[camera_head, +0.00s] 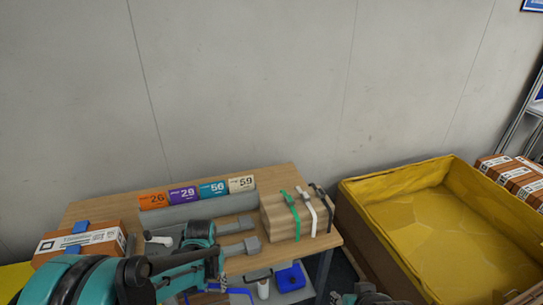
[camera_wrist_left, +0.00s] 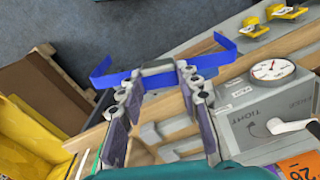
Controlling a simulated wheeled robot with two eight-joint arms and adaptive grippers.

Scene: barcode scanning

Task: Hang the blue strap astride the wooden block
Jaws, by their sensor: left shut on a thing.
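The wooden block (camera_head: 273,220) sits at the right end of the table, with a green strap (camera_head: 291,212), a white strap (camera_head: 308,211) and a black strap (camera_head: 321,203) hung over it. The blue strap (camera_wrist_left: 215,62) is bent, with angled ends, and lies across the fingertips of my left gripper (camera_wrist_left: 158,72), which is shut on it. In the head view part of the blue strap (camera_head: 238,291) shows low, in front of the table edge. My left wrist hides part of the table there.
Numbered coloured cards (camera_head: 198,191) stand at the back of the table. A cardboard box (camera_head: 82,242) sits at the left. A grey device with a dial (camera_wrist_left: 262,95) is close to my left gripper. A yellow-lined bin (camera_head: 395,182) stands right of the table. A blue container (camera_head: 290,277) sits lower down.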

